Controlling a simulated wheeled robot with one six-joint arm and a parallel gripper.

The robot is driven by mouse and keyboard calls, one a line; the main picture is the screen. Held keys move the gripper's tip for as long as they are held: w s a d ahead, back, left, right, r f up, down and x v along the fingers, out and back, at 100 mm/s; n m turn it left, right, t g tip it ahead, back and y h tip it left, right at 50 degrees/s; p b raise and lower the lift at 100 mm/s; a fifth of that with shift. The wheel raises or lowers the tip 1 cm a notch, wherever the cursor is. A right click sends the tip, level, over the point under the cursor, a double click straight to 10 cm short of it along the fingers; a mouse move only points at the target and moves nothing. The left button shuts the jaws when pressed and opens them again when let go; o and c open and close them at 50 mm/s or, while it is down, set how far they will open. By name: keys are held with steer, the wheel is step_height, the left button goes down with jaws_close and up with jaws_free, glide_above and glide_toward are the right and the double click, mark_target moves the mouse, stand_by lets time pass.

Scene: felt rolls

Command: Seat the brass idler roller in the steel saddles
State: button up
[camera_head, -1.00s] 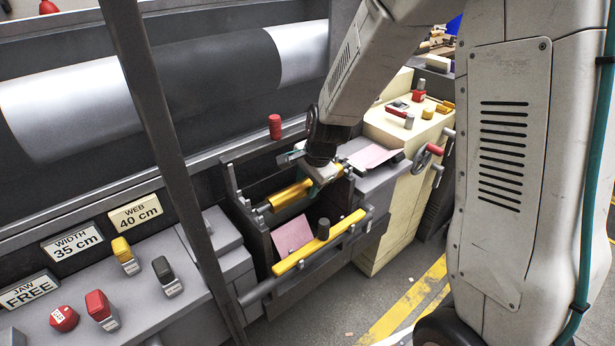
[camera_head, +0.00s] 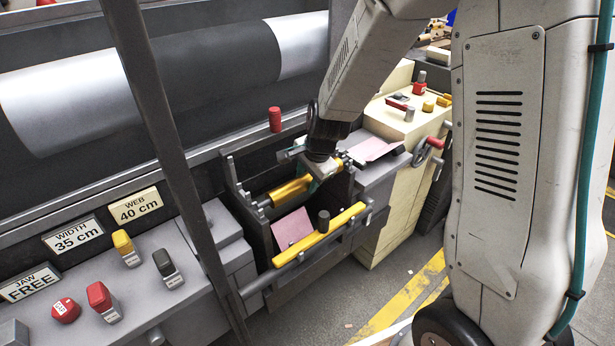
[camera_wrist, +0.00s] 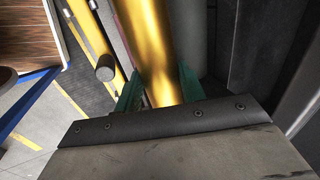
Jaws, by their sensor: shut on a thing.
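The brass idler roller (camera_head: 291,190) is a shiny gold cylinder with steel ends, lying over the open dark bay of the machine. My gripper (camera_head: 318,180) is shut on it near its right part, seen from above. In the wrist view the brass roller (camera_wrist: 152,50) runs up the picture between the teal fingers (camera_wrist: 158,88). A steel saddle (camera_head: 262,203) seems to be at the roller's left end. The right end is partly hidden by my gripper, and I cannot tell whether either end rests in its saddle.
A yellow bar (camera_head: 320,238) with a dark knob crosses the front of the bay. A pink sheet (camera_head: 293,228) lies behind it. A red knob (camera_head: 275,119) stands on the rail behind. A dark post (camera_head: 165,150) crosses the view. A cream cabinet (camera_head: 393,195) stands at right.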

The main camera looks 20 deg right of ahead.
steer(key=shift+f, duration=0.25)
stand_by(0.8)
steer(key=o, duration=1.3)
steer(key=shift+f, duration=0.1)
steer(key=shift+c, duration=0.2)
steer(key=v, duration=0.7)
steer(key=shift+s+r, duration=0.15)
steer(key=shift+r, duration=0.25)
